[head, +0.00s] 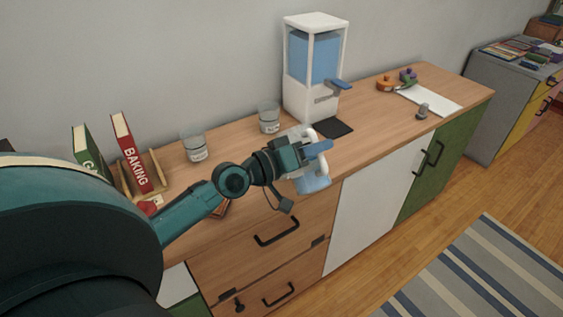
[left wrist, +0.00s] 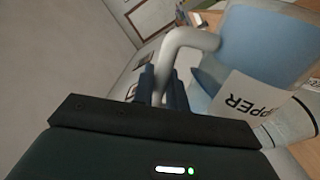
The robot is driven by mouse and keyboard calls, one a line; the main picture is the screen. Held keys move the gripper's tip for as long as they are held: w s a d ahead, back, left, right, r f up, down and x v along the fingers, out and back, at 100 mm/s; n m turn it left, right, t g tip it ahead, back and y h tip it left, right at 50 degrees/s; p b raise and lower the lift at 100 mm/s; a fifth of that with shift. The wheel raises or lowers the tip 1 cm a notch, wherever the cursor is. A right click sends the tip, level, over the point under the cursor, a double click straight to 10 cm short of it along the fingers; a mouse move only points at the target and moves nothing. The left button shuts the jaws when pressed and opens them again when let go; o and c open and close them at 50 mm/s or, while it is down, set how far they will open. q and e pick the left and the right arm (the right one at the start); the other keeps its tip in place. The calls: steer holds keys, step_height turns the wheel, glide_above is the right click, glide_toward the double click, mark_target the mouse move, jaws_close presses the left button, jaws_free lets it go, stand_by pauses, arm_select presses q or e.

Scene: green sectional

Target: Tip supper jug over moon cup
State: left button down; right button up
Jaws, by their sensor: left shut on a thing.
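My left gripper (head: 298,157) is shut on the white handle of the supper jug (head: 314,183), at the front edge of the wooden counter. The gripper hides most of the jug in the head view. The left wrist view shows the jug (left wrist: 262,40) with blue contents, a pale label ending in "PPER", and its handle between the fingers (left wrist: 163,88). Two clear cups with small labels stand upright on the counter: one at left (head: 194,147), one nearer the jug (head: 269,118). Their labels are too small to read, so I cannot tell which is the moon cup.
A white dispenser with a blue tank (head: 315,70) stands behind the jug, with a dark mat (head: 333,128) before it. Books in a wooden rack (head: 133,155) stand at left. White paper (head: 430,98) and small objects lie at right. Counter between the cups is clear.

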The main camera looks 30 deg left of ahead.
mark_target(309, 132)
arm_select(q)
steer(key=shift+r, duration=0.25)
steer(key=shift+w+a+r+n, duration=0.15)
steer(key=shift+a+r+n, duration=0.05)
steer(key=shift+n, duration=0.3)
steer(key=shift+r+p, duration=0.1)
steer(key=shift+p, duration=0.25)
steer(key=shift+w+a+r+n, duration=0.1)
steer(key=shift+a+r+n, duration=0.15)
steer(key=shift+n, duration=0.15)
steer(key=shift+w+a+r+n+p, duration=0.15)
steer(key=shift+a+r+n+p, duration=0.1)
steer(key=shift+r+n+p, duration=0.15)
steer(key=shift+a+r+n, duration=0.15)
steer(key=shift+n, duration=0.15)
stand_by(0.5)
steer(key=shift+w+a+r, duration=0.1)
steer(key=shift+r, duration=0.05)
